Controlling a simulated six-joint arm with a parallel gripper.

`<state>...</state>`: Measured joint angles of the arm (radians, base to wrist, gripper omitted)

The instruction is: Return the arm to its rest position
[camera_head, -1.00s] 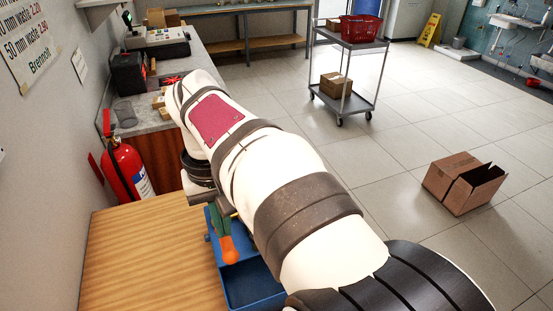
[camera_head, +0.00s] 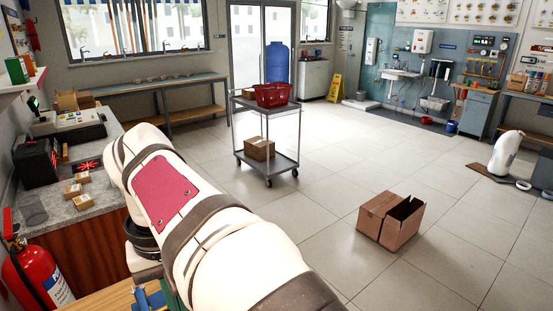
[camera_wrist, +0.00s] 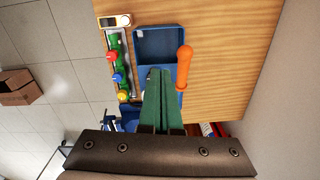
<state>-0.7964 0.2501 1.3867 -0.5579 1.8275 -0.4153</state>
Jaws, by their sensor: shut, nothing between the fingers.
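My gripper (camera_wrist: 160,105) shows in the wrist view as two green fingers. They are shut together with nothing between them, and point over the lower part of a blue tray (camera_wrist: 182,46) on a wooden table. I cannot tell their height above it. In the head view my white arm reaches across the lower left, and the fingertips are hidden. An orange-handled tool (camera_wrist: 184,62) shows at the tray's right edge. A pipe piece with red, blue and yellow knobs (camera_wrist: 118,75) lies left of the tray.
The wooden table (camera_wrist: 225,60) has bare room right of the tray. In the head view a red extinguisher (camera_head: 38,272) stands left of my arm, by the grey counter (camera_head: 70,207). An open cardboard box (camera_head: 390,222) and a trolley (camera_head: 268,162) stand on otherwise open floor.

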